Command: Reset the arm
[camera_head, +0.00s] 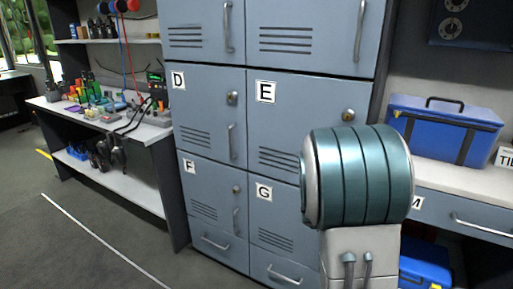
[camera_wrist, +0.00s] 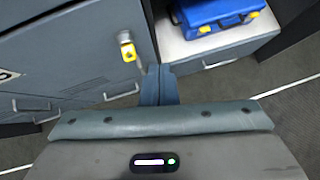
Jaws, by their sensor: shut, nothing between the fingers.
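My gripper (camera_wrist: 159,72) shows in the wrist view, with its two blue-grey fingers pressed together and nothing between them. It points toward the lower part of the grey-blue lockers and appears apart from them. In the head view a teal and pale section of my arm fills the right of centre, in front of the lockers. My gripper is hidden or outside that view.
Grey-blue lockers (camera_head: 211,120) stand close ahead; one lock has a yellow part (camera_wrist: 127,50). A blue toolbox (camera_head: 442,128) sits on the right counter. A cluttered workbench (camera_head: 153,134) stands left. The floor (camera_head: 60,235) at front left is clear.

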